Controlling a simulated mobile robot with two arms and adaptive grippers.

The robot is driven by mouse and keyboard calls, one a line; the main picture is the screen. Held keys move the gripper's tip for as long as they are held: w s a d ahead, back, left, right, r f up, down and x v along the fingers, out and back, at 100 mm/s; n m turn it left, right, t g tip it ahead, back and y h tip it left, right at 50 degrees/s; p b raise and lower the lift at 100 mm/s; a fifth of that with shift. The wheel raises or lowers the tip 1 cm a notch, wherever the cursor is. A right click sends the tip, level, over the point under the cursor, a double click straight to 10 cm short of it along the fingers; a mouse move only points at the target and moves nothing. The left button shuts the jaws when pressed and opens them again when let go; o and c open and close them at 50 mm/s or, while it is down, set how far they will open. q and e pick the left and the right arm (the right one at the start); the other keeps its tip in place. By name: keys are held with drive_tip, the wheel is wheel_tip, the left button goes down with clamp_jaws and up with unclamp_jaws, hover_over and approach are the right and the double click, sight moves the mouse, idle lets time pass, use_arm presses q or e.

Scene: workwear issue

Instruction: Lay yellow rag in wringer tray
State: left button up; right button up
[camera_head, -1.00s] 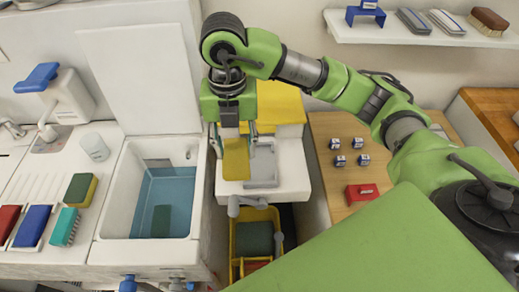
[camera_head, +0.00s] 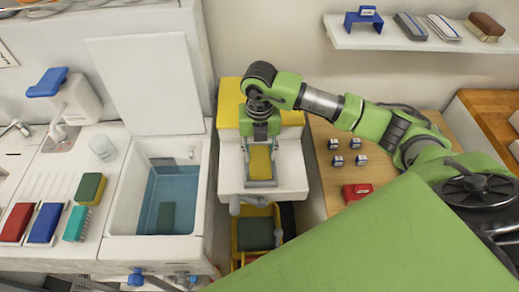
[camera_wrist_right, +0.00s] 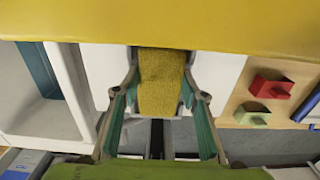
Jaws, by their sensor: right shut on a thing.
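The yellow rag (camera_head: 260,160) hangs in my right gripper (camera_head: 260,143), which is shut on it. The rag lies over the grey wringer tray (camera_head: 262,184), whose front rim shows below it. I cannot tell whether the rag touches the tray floor. In the right wrist view the rag (camera_wrist_right: 160,85) runs between the two fingers of the gripper (camera_wrist_right: 161,72), and most of the tray is hidden. My left gripper is not in view.
The white wringer unit with a yellow top (camera_head: 292,117) stands right of the water-filled sink (camera_head: 180,195). A wooden table (camera_head: 345,128) with small boxes and a red block (camera_head: 357,194) is to the right.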

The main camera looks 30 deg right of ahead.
sight(260, 156)
drive_tip(key=shift+f, duration=0.1)
drive_tip(key=o, duration=0.7)
drive_tip(key=shift+f, duration=0.1)
drive_tip(key=o, duration=0.4)
drive_tip(key=shift+r, duration=0.35)
wheel_tip(260, 156, up, 12)
drive_tip(key=b, duration=0.3)
drive_tip(key=shift+s+f, duration=0.1)
drive_tip(key=shift+f, duration=0.1)
